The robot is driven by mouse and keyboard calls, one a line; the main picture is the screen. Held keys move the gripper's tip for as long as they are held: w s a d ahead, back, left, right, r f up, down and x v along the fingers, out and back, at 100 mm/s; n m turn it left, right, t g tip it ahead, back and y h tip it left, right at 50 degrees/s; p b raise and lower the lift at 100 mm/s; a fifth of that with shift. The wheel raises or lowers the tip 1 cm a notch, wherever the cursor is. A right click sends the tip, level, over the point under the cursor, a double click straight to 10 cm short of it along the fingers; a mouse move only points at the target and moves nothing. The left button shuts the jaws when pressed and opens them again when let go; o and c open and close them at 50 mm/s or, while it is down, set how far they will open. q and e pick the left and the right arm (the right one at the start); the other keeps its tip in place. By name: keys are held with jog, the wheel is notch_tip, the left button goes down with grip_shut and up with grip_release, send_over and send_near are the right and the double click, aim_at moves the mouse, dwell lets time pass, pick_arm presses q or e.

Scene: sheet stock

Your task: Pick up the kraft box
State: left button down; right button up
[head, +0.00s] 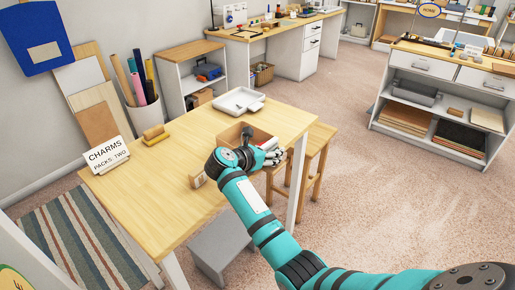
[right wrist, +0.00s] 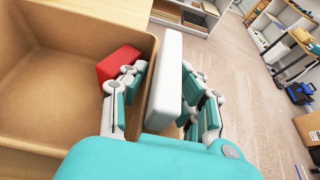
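The kraft box (head: 232,134) is an open-topped brown box on the wooden table, near its right edge. It fills the left of the right wrist view (right wrist: 45,90). My right gripper (head: 270,156) is at the box's near right side and hides part of it. In the right wrist view, one finger of my right gripper (right wrist: 160,95) is inside the box and the other is outside its wall. A white slab (right wrist: 166,75) shows between the fingers; I cannot tell whether they grip. A red block (right wrist: 120,65) is inside the box. My left gripper is not in view.
On the table (head: 150,205) are a white tray (head: 238,102), a yellow-brown block (head: 155,135), a "CHARMS" sign (head: 106,154) and a small tan item (head: 197,180). A wooden stool (head: 318,150) stands by the right edge.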

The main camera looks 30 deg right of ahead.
jog(key=shift+a, duration=0.1)
jog(key=shift+a+r, duration=0.2)
jog(key=shift+a, duration=0.05)
jog(key=shift+s+a+r, duration=0.1)
jog(key=shift+s+a, duration=0.05)
jog(key=shift+c, duration=0.7)
grip_shut()
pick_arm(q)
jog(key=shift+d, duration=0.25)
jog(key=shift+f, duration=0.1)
